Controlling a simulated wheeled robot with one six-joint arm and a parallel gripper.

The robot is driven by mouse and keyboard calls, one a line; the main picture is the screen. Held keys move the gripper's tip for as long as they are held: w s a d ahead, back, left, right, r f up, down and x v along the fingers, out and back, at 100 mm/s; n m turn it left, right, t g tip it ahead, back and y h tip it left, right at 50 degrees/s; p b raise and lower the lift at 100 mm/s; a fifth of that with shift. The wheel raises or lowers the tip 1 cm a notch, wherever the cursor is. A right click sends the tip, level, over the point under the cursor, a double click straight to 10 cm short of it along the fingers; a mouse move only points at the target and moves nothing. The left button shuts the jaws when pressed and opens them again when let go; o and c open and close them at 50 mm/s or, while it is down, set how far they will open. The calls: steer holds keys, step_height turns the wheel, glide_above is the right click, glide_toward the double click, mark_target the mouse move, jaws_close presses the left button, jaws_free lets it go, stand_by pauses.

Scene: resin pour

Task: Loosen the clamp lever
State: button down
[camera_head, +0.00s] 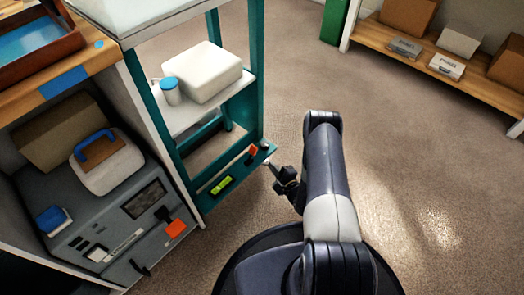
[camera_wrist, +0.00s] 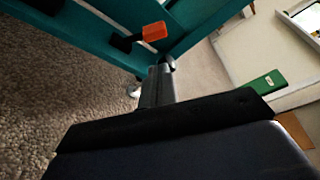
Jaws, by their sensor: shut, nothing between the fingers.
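An orange-tipped lever (camera_head: 253,150) with a dark arm sits on the lower teal rail of the shelf frame, near its right front corner. In the wrist view the lever (camera_wrist: 154,32) stands out from the teal rail, up and a little left of the gripper tips. My gripper (camera_head: 268,163) is close beside that corner of the frame, just right of and below the lever. In the wrist view my gripper (camera_wrist: 160,85) is shut and empty, and appears apart from the orange tip. The exact gap to the rail is hard to tell.
A yellow-green level vial (camera_head: 221,185) is on the same rail. A white box (camera_head: 213,73) and a blue-lidded jar (camera_head: 171,91) stand on the shelf above. A grey machine with another orange handle (camera_head: 176,228) is at left. Open carpet lies to the right.

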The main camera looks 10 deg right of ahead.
mark_target(252, 154)
steer(key=shift+w, duration=0.1)
steer(key=b+x, duration=0.4)
steer(key=x, duration=0.6)
steer(key=shift+r, duration=0.1)
